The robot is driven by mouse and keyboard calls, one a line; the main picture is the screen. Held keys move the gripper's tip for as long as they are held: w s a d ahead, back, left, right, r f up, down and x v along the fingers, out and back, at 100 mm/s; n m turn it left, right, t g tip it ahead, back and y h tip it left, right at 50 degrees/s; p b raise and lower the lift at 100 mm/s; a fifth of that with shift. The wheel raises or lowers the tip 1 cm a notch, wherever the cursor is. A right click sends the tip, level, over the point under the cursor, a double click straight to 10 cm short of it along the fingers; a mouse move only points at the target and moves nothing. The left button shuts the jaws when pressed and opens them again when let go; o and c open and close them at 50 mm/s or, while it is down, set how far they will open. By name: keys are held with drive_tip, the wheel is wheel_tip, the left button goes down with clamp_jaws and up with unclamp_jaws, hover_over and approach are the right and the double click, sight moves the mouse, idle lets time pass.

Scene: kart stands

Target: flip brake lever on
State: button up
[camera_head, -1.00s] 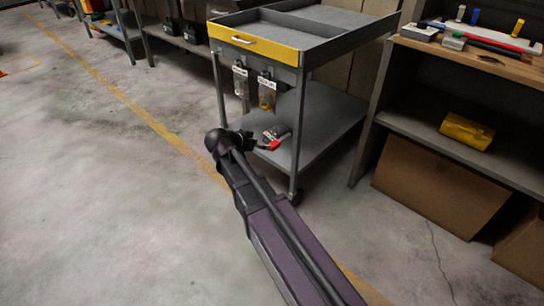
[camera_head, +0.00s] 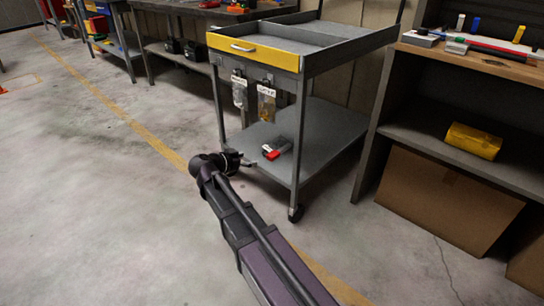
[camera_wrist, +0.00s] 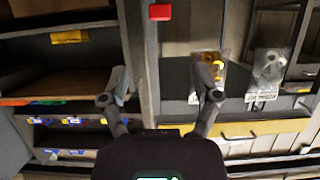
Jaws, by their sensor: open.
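A grey cart (camera_head: 331,163) stands in front of me. On its lower shelf is a small grey device with a red part (camera_head: 272,154), which looks like the brake lever; I cannot tell its position. A red block also shows at the top of the wrist view (camera_wrist: 160,12), beyond and between the fingertips. My gripper (camera_head: 246,162) is at the shelf's near left edge, left of the red part and apart from it. In the wrist view my gripper (camera_wrist: 160,97) has its two fingers spread wide with nothing between them.
Two labelled clear bags (camera_head: 266,103) hang below the cart's yellow drawer (camera_head: 252,51), above my gripper. A cart post (camera_head: 299,140) stands right of the device. A shelf unit with a cardboard box (camera_head: 445,199) is to the right.

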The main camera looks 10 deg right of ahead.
sight(271, 155)
drive_tip(key=shift+w+d, duration=0.1)
drive_tip(key=b+x, duration=0.5)
drive_tip(key=x, duration=0.7)
drive_tip(key=shift+w+f, duration=0.1)
drive_tip(key=shift+f, duration=0.15)
drive_tip(key=shift+w+d+f, duration=0.15)
drive_tip(key=shift+w+d, duration=0.2)
drive_tip(key=shift+d, duration=0.2)
